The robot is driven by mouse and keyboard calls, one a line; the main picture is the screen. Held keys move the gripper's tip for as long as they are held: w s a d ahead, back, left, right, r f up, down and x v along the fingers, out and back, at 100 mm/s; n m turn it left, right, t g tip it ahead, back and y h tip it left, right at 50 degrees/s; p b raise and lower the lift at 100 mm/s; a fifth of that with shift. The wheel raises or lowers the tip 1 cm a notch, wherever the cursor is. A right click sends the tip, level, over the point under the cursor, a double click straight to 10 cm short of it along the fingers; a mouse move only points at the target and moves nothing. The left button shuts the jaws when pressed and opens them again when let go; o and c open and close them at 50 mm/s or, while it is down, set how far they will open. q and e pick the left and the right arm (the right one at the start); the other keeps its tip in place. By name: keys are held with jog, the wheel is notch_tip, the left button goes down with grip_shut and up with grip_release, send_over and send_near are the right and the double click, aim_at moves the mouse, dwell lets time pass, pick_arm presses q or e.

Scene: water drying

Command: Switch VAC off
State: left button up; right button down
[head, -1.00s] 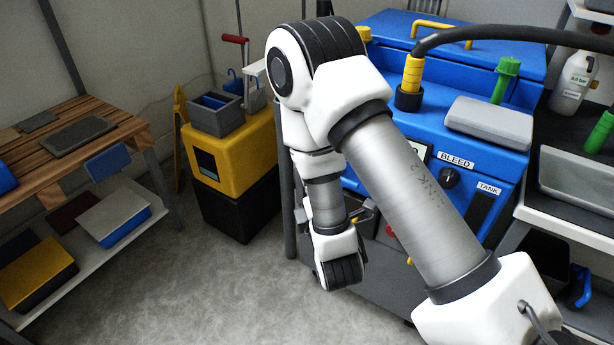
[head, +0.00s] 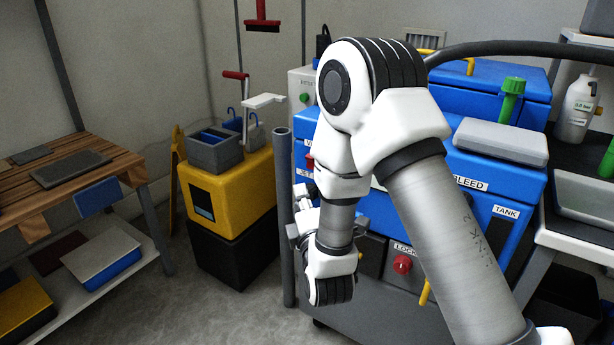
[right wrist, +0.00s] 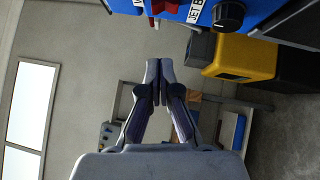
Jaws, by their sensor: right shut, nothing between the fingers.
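The blue machine (head: 473,85) stands behind my right arm. On the left of its front, a label starting with V, mostly hidden by my arm, sits by a red switch part (head: 310,162). In the right wrist view the machine's blue panel (right wrist: 258,8) shows upside at the top edge, with a red part (right wrist: 165,7) cut off by the frame, a JET label and a black knob (right wrist: 228,15). My right gripper (right wrist: 160,72) is shut and empty, apart from the panel. In the head view it (head: 301,210) is partly hidden behind my wrist. My left gripper is not in view.
A grey post (head: 284,220) stands just left of my right gripper. A yellow cart (head: 230,185) with grey bins is further left, beside a wooden table (head: 75,165). A red knob (head: 402,265) is on the machine's lower front. A black hose (head: 500,48) crosses above.

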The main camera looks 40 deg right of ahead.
jog(key=w+d, duration=0.1)
jog(key=w, duration=0.1)
jog(key=w+d+r+b, duration=0.1)
jog(key=w+d, duration=0.3)
jog(key=shift+d+r, duration=0.25)
jog(key=shift+r, duration=0.05)
